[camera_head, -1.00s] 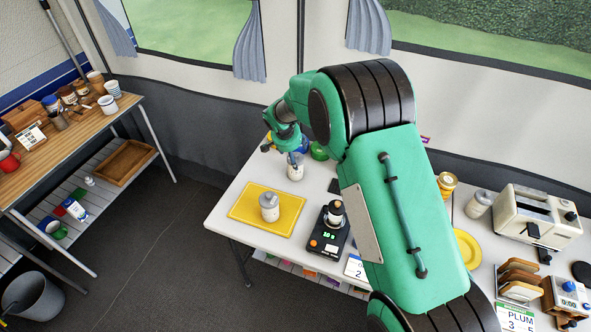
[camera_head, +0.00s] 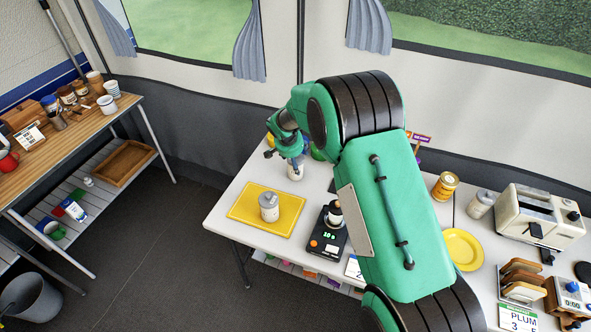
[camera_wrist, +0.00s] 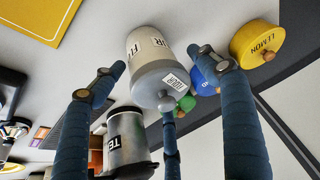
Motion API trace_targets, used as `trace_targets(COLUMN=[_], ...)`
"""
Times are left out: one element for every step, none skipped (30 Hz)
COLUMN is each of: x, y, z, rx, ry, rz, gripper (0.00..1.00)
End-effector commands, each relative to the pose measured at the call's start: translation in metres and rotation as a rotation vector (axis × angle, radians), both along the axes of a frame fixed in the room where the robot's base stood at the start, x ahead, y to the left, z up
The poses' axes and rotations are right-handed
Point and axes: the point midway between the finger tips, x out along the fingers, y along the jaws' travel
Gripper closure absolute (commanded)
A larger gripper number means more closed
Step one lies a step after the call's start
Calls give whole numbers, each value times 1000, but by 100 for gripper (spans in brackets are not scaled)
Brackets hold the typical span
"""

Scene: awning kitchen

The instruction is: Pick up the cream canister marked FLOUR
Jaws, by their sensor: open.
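The cream canister marked FLOUR (camera_wrist: 150,50) shows in the wrist view with a grey lid and a small tag that also reads FLOUR. In the head view a cream canister (camera_head: 296,173) stands on the white table below my gripper (camera_head: 294,160), partly hidden by its fingers. My gripper (camera_wrist: 155,72) is open, with blue-wrapped fingers to the left and right of the FLOUR canister and a third finger below its lid in the picture. I cannot tell whether any finger touches it.
A silver canister (camera_wrist: 127,140) with a partly hidden label is close to the FLOUR canister. Blue (camera_wrist: 205,82), green (camera_wrist: 187,103) and yellow LEMON (camera_wrist: 258,42) lidded containers stand nearby. A similar canister (camera_head: 269,208) is on the yellow mat (camera_head: 245,211), beside a black scale (camera_head: 326,241).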

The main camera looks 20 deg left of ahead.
Motion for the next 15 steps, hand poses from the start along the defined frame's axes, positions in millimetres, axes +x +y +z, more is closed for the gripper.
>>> trace_targets(x=[0, 0, 0, 0, 0, 0, 0, 0, 0, 0, 0, 0, 0, 0, 0], y=[0, 0, 0, 0, 0, 0, 0, 0, 0, 0, 0, 0, 0, 0, 0], z=[0, 0, 0, 0, 0, 0, 0, 0, 0, 0, 0, 0, 0, 0, 0], rx=[0, 0, 0, 0, 0, 0, 0, 0, 0, 0, 0, 0, 0, 0, 0], ry=[0, 0, 0, 0, 0, 0, 0, 0, 0, 0, 0, 0, 0, 0, 0], rz=[0, 0, 0, 0, 0, 0, 0, 0, 0, 0, 0, 0, 0, 0, 0], gripper=[26, 26, 26, 26, 26, 26, 26, 26, 26, 26, 26, 34, 40, 46, 54])
